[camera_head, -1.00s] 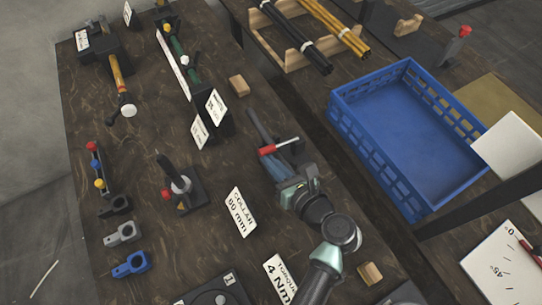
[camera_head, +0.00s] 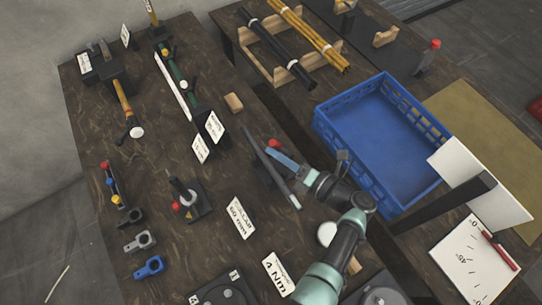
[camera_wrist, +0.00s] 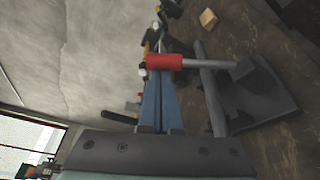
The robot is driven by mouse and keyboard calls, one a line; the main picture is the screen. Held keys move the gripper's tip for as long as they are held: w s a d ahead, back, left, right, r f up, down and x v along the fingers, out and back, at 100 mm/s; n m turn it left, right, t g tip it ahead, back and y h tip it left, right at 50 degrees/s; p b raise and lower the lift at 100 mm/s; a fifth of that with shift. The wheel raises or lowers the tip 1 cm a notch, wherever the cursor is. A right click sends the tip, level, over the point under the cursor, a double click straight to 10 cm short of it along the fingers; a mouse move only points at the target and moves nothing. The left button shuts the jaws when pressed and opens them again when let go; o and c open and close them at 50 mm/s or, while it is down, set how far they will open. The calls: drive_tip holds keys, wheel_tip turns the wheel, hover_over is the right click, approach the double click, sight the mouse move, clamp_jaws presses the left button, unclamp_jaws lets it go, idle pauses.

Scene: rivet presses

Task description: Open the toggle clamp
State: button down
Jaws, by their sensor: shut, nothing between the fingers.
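The toggle clamp (camera_wrist: 262,98) has a dark base and a grey lever with a red grip (camera_wrist: 178,62). In the wrist view the red grip lies crosswise at the tips of my shut, empty blue fingers; I cannot tell whether they touch. In the head view only the grip's red end (camera_head: 273,144) shows just past the tips of my gripper (camera_head: 277,154). A long dark grey bar (camera_head: 286,188) runs beside my fingers. My gripper and arm hide much of the clamp's base in the head view.
A blue crate (camera_head: 323,125) stands right of my gripper. A wooden block (camera_head: 233,103) lies behind the clamp. The table between these is bare.

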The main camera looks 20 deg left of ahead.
drive_tip(key=shift+m, duration=0.3)
drive_tip(key=shift+w+d+r, duration=0.4)
drive_tip(key=shift+w+d, duration=0.2)
drive_tip(key=shift+w, duration=0.2)
drive_tip(key=shift+w+d+r, duration=0.4)
drive_tip(key=shift+w+d, duration=0.2)
drive_tip(key=shift+w, duration=0.15)
